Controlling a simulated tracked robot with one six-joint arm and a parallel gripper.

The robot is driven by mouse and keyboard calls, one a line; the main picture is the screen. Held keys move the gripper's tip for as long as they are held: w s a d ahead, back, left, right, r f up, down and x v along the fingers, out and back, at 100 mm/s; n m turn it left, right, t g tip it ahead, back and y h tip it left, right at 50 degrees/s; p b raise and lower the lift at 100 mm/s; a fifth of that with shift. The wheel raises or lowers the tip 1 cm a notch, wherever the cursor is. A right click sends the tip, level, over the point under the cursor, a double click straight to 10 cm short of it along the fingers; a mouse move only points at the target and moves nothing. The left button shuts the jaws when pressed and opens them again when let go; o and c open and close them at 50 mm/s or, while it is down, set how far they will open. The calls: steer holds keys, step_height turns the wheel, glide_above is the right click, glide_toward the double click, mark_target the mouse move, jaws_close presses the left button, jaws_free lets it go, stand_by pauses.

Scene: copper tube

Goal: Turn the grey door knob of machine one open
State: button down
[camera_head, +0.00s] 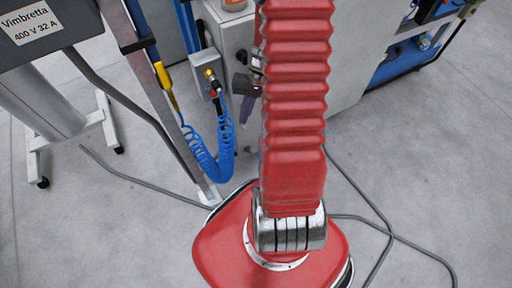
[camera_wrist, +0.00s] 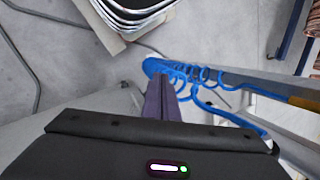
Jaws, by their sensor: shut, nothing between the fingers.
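No grey door knob can be made out in either view. A grey machine cabinet (camera_head: 345,65) stands behind my red arm in the head view; I cannot tell from a label whether it is machine one. My gripper (camera_head: 245,118) shows partly beside the arm, in front of the cabinet, its dark body and purple fingers pointing down. In the wrist view my gripper (camera_wrist: 162,82) has its two purple fingers close together and empty, near a blue coiled hose. The arm hides part of the cabinet front.
Dark cables (camera_head: 375,220) lie on the floor. Concrete floor (camera_head: 440,150) is open at right.

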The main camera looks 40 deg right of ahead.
mark_target(249, 151)
steer(key=d+f+n+t, duration=0.1)
steer(key=d+f, duration=0.4)
steer(key=f, duration=0.6)
steer(key=d+f+n+t, duration=0.2)
steer(key=d+f, duration=0.4)
steer(key=f, duration=0.5)
steer(key=d+f+n+t+h, duration=0.1)
steer(key=d+f, duration=0.4)
steer(key=f, duration=0.6)
steer(key=shift+s+d+n+t, duration=0.15)
steer(key=shift+s+n+t, duration=0.3)
steer(key=shift+n, duration=0.15)
steer(key=shift+f, duration=0.15)
steer(key=a+r+x, duration=0.1)
steer(key=a+x, duration=0.1)
steer(key=x, duration=1)
steer(key=shift+a+f, duration=0.35)
steer(key=shift+a, duration=0.15)
